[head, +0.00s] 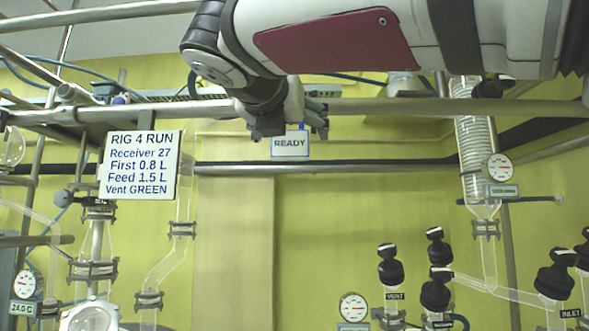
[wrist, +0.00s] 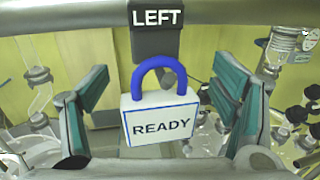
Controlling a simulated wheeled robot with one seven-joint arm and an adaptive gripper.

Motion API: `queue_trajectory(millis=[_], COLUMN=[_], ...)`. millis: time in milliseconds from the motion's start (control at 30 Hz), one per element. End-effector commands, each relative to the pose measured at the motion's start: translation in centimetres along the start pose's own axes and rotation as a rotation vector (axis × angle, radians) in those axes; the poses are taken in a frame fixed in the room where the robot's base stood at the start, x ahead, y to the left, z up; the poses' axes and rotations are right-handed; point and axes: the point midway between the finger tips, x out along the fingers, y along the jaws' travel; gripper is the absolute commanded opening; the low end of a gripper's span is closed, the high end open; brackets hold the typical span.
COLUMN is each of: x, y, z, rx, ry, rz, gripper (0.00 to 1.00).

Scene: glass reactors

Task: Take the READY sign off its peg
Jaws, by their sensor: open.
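The READY sign (wrist: 160,122) is a white plate with a blue border and a blue loop handle (wrist: 158,66) on top. In the wrist view it hangs in the middle, under a dark block labelled LEFT (wrist: 156,28). My gripper (wrist: 168,100) is open, with one teal-padded finger on each side of the sign and a gap between each finger and the sign. In the head view the sign (head: 290,144) hangs below the horizontal rail, and my gripper (head: 290,122) is right at its top, partly covering it.
A horizontal metal rail (head: 400,106) runs across behind my arm. A RIG 4 RUN board (head: 140,165) hangs at left. Glass tubing (head: 180,230) stands at left, and a coil condenser (head: 476,140) at right. Black-capped valves (head: 390,265) stand at lower right. The wall below the sign is clear.

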Motion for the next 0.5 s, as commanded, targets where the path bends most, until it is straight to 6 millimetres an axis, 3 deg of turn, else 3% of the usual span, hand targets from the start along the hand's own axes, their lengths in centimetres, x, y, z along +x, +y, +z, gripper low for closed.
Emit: queue_trajectory(millis=[133, 400, 500], x=[-0.02, -0.04, -0.04], y=[-0.01, -0.01, 0.00], z=[0.01, 0.00, -0.01], rx=[0.000, 0.000, 0.000], ry=[0.000, 0.000, 0.000], rz=[0.000, 0.000, 0.000], gripper=[0.78, 0.18, 0.18])
